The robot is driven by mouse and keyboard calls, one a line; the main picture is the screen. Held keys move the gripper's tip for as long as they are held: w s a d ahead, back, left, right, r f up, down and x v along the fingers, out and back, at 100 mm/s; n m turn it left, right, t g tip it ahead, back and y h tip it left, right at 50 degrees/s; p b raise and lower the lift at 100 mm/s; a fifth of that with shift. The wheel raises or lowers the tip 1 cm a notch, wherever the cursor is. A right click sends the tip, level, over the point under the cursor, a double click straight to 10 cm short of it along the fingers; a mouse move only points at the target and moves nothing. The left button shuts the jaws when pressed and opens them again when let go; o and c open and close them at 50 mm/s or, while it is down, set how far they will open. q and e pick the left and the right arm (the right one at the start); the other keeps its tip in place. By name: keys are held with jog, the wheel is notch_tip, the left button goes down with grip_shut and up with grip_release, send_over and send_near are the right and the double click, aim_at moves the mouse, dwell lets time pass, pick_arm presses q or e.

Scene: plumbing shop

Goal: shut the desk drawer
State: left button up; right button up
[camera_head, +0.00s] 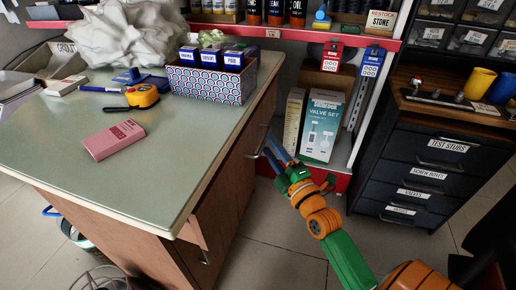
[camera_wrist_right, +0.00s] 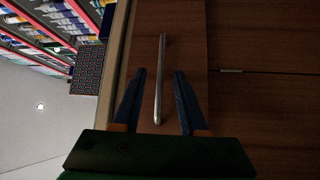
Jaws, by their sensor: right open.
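The desk (camera_head: 60,150) has a pale green top and brown wooden fronts on its right side. A drawer front (camera_wrist_right: 185,40) with a slim metal handle (camera_wrist_right: 162,75) fills the middle of the wrist view; the handle also shows in the head view (camera_head: 253,152). How far the drawer stands out is hard to tell. My right gripper (camera_head: 269,148) is beside that front, pointing at it. In the wrist view its blue fingers (camera_wrist_right: 160,76) are open, one on each side of the handle, with nothing clamped. Contact cannot be told. My left gripper is out of view.
A patterned box (camera_head: 210,84), orange tape measure (camera_head: 143,95) and pink notebook (camera_head: 114,139) lie on the desk. A valve set box (camera_head: 323,125) stands on the red-edged shelf behind my gripper. A dark drawer cabinet (camera_head: 420,170) stands right. Tiled floor between is open.

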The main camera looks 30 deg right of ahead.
aim_at(265, 141)
jog(key=shift+w+d+r, duration=0.1)
jog(key=shift+w, duration=0.85)
jog(key=shift+w+d+r, duration=0.1)
jog(key=shift+w, duration=0.8)
grip_shut()
jog(key=shift+a, duration=0.1)
